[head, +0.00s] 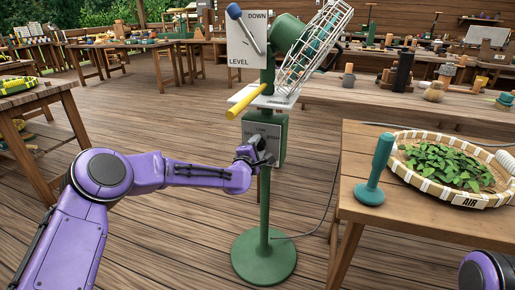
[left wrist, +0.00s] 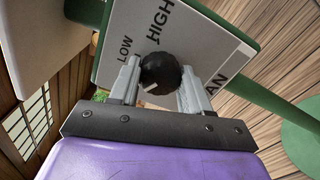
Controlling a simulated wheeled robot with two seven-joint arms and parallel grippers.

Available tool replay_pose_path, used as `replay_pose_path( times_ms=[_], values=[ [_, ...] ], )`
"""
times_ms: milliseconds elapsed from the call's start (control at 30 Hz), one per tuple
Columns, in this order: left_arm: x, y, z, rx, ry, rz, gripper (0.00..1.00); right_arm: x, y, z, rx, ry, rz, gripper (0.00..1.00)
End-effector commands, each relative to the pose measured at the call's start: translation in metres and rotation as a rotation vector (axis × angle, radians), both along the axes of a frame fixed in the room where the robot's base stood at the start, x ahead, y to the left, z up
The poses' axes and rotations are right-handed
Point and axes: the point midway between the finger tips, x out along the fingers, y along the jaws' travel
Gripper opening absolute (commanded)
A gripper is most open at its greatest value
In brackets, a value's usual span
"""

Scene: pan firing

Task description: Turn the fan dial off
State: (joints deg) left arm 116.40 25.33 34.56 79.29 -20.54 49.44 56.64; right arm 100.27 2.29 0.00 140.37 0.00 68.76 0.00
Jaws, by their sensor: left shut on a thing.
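The fan dial (left wrist: 160,73) is a round black knob on a white plate (left wrist: 190,40) in the left wrist view. The plate reads LOW and HIGH, with a partly covered word ending in AN. A pale mark on the knob points down toward my gripper's base. My left gripper (left wrist: 161,85) has one finger on each side of the knob and is shut on it. In the head view my left gripper (head: 257,150) is at the green control box (head: 279,158) on the fan's stand and hides most of the dial. My right gripper is out of view.
Above the box are a yellow handle (head: 247,101), a LEVEL/DOWN plate (head: 247,45) and a wire fan cage (head: 312,50). The round green base (head: 263,257) stands on the floor. At right, a table holds a basket of leaves (head: 405,150) and a green post (head: 378,165).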

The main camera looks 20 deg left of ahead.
Motion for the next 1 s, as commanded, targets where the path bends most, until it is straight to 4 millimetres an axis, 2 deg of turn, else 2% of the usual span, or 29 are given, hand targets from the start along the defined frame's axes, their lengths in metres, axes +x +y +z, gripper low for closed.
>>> replay_pose_path(
  times_ms=[167, 200, 267, 533, 667, 1000],
  values=[
    [-0.001, 0.000, -0.002, -0.003, 0.003, 0.000, 0.17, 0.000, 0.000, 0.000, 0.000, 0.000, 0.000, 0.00],
    [-0.001, 0.000, -0.002, -0.002, 0.003, 0.000, 0.54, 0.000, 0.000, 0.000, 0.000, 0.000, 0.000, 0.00],
    [0.000, 0.000, -0.002, -0.002, 0.003, -0.001, 0.73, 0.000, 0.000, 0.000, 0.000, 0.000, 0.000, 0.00],
    [0.000, 0.000, -0.001, 0.000, 0.001, 0.000, 0.73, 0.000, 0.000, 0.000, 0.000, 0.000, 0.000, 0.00],
    [-0.010, 0.000, 0.001, 0.000, 0.001, -0.001, 0.73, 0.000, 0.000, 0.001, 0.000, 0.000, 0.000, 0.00],
    [-0.084, 0.003, 0.000, -0.002, 0.003, -0.002, 0.73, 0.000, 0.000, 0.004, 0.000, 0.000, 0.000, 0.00]
  ],
)
